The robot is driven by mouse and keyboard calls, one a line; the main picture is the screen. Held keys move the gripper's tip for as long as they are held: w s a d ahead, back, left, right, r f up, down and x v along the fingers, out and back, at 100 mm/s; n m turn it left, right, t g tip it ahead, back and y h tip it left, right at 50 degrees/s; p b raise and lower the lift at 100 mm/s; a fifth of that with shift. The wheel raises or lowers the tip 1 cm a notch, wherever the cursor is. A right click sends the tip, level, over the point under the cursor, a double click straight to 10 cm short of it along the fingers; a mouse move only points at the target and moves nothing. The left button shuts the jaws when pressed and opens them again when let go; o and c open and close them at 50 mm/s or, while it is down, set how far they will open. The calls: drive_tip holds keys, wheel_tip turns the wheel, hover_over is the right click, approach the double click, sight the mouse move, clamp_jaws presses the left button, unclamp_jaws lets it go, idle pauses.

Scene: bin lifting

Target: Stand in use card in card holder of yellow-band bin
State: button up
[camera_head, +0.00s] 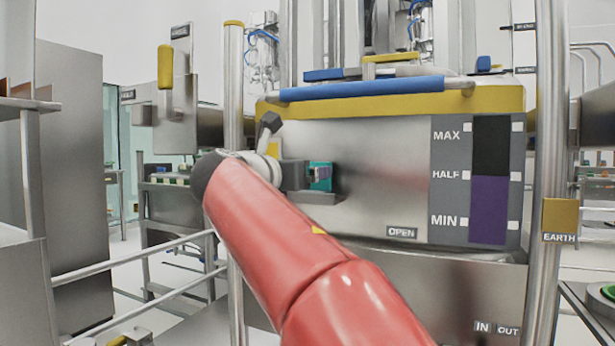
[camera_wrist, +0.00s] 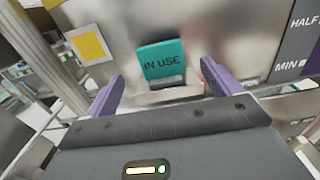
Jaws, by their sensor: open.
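The teal card marked IN USE (camera_wrist: 162,58) stands, leaning slightly, in the small metal card holder (camera_wrist: 176,94) on the front of the bin; its lower edge is in the holder. The bin (camera_head: 385,175) is steel with a yellow band (camera_head: 400,104) along its top. In the head view, the card (camera_head: 320,168) shows beside my gripper's end, above the holder (camera_head: 318,198). My gripper (camera_wrist: 160,72) is open, with one purple finger to each side of the card in the wrist view. A gap shows between the fingers and the card. Finger contact is not visible.
A blue bar (camera_head: 362,88) runs along the bin's top front. Steel posts (camera_head: 548,150) stand at both sides of the bin. A level gauge (camera_head: 490,180) is on its right face. A yellow square label (camera_wrist: 88,45) is left of the card.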

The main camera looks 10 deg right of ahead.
drive_tip(key=s+d+f+m+g+y, duration=0.35)
drive_tip(key=s+f+m, duration=0.3)
drive_tip(key=f, duration=0.45)
drive_tip(key=s+d+f+m+g+y, duration=0.2)
drive_tip(key=s+d+f+m, duration=0.35)
drive_tip(key=s+f, duration=0.4)
drive_tip(key=s+a+f+m+g+y, duration=0.1)
drive_tip(key=s+a+f+m+y, duration=0.1)
drive_tip(key=s+f+m, duration=0.5)
drive_tip(key=s+a+f+m+g+y, duration=0.2)
drive_tip(key=s+f+m, duration=0.6)
drive_tip(key=f, duration=0.6)
drive_tip(key=shift+m+y, duration=0.55)
drive_tip(key=shift+m, duration=0.35)
drive_tip(key=shift+g, duration=0.25)
